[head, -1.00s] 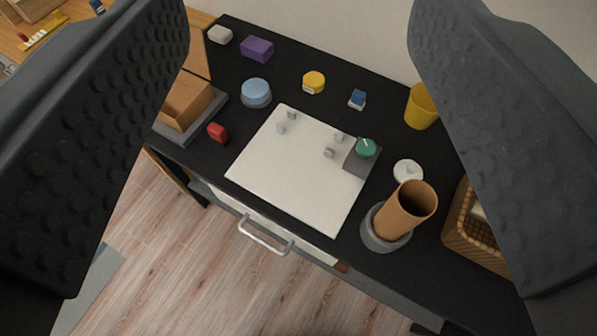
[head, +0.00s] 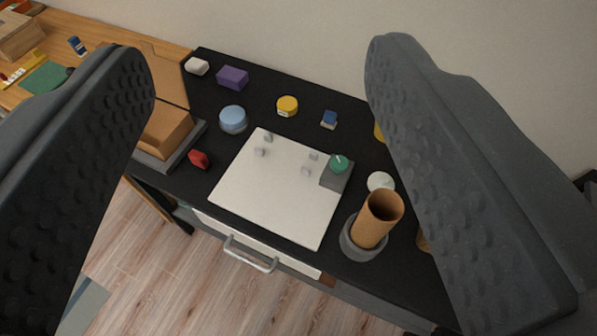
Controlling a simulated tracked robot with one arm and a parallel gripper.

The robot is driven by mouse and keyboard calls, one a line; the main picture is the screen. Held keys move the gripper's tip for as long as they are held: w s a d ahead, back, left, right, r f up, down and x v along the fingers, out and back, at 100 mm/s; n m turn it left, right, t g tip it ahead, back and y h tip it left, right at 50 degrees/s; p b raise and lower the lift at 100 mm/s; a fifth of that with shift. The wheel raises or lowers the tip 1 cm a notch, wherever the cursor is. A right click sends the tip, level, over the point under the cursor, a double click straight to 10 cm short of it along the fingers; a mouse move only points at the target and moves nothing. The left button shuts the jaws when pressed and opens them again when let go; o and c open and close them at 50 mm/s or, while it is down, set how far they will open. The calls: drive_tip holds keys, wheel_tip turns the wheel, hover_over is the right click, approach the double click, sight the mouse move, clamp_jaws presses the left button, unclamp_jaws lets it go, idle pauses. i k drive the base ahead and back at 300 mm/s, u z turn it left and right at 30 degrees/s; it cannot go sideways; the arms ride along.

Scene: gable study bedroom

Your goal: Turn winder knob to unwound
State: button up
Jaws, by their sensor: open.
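The winder knob is most likely the round green knob (head: 339,163), with a pale pointer line on its top. It sits on a dark grey block (head: 337,179) at the right corner of a white board (head: 268,200). Several small grey pegs stand on the board, two of them near the knob. The knob's markings are too small to read. My gripper (head: 258,70) is open and empty, its two dark padded fingers spread wide in the foreground. It is well above the table and touches nothing.
The black table (head: 405,270) also holds a brown tube (head: 378,218) in a grey ring, a white disc (head: 380,181), a yellow tub (head: 287,106), a blue tub (head: 233,118), a red piece (head: 199,159) and a purple block (head: 233,77). A drawer handle (head: 250,254) sticks out in front.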

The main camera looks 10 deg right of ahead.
sight(338, 163)
drive_tip(key=z, duration=1.65)
drive_tip(key=k, duration=1.2)
drive_tip(key=u, duration=1.25)
drive_tip(key=i, duration=1.4)
drive_tip(key=z, duration=0.05)
